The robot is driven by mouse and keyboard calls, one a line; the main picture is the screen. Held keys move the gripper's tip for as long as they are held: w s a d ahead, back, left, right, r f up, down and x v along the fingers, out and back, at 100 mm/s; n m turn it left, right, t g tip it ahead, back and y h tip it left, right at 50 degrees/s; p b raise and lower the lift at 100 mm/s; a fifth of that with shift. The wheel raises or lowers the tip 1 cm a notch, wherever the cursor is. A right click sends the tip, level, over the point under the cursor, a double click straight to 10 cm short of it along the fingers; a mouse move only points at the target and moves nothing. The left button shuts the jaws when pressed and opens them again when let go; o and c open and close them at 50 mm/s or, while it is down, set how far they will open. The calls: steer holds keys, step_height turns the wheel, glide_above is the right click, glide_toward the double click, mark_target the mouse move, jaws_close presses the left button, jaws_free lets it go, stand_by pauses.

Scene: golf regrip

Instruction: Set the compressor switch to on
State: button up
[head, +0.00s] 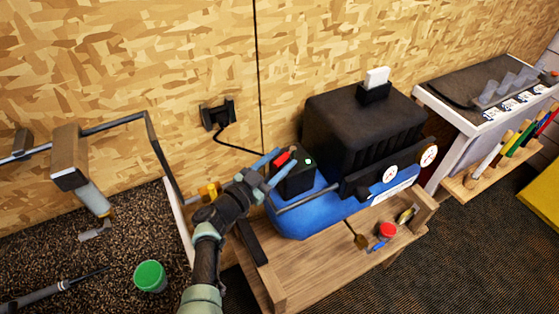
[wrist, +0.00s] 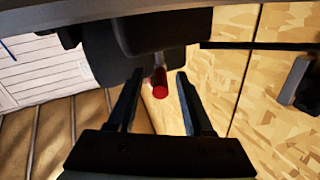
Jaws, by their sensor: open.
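The compressor (head: 300,222) has a blue tank and a black ribbed housing and stands on a low wooden bench. A black switch box (head: 292,183) sits at its left end, with a red switch lever (head: 283,158) on it and a small pale green light on top. My gripper (head: 270,168) is open, with its fingers close to the red lever. In the wrist view the red lever (wrist: 160,83) lies ahead, between the two open fingers (wrist: 158,98). I cannot tell whether the fingers touch it.
A black wall outlet (head: 219,114) with a cable is on the chipboard wall behind. A green cup (head: 150,276) stands on the dark surface at left. A red-capped item (head: 387,231) lies on the bench in front. A tool rack (head: 500,150) is at right.

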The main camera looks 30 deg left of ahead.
steer(key=s+a+p, duration=0.2)
steer(key=s, duration=1.1)
steer(key=shift+p, duration=0.35)
